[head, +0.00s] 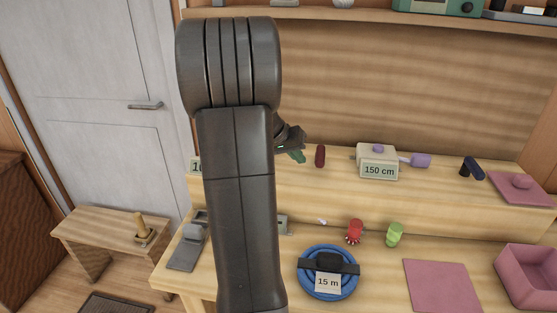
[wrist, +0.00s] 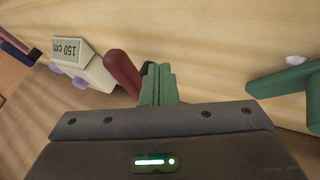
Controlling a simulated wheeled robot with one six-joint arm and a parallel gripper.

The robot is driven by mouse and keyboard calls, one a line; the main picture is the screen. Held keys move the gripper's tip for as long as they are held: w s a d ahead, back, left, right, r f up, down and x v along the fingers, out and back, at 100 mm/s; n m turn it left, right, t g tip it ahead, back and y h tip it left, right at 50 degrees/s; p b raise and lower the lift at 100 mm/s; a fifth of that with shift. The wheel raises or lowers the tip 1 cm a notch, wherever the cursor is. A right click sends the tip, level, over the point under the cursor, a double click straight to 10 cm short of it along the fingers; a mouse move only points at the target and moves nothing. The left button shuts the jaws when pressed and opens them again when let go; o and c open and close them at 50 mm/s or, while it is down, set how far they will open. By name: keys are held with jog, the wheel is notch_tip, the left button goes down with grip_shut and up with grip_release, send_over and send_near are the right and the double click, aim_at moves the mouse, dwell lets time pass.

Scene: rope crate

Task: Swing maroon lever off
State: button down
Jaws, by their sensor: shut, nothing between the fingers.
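The maroon lever (head: 320,156) stands on the raised wooden shelf of the bench, left of the beige 150 cm box. In the wrist view the maroon lever (wrist: 122,72) slants just left of my fingertips, and its lower end runs down toward them. A dark piece shows beside it, mostly hidden behind the fingers. My gripper (head: 297,156) is just left of the lever in the head view, with its green fingers (wrist: 158,84) closed together and empty. I cannot tell whether the fingers touch the lever.
The beige box (head: 378,162) has a lilac knob and paddle. A navy lever (head: 473,167) stands farther right. A green lever (wrist: 285,82) lies right of my gripper in the wrist view. Below are a blue reel (head: 307,284), red and green figures, and a pink crate (head: 530,287).

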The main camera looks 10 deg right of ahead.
aim_at(320, 161)
jog(key=shift+s+d+r, duration=0.1)
jog(key=shift+s+d, duration=0.15)
jog(key=shift+d, duration=0.3)
jog(key=shift+s+d+r, duration=0.1)
jog(key=shift+s+d, duration=0.15)
jog(key=shift+d, duration=0.3)
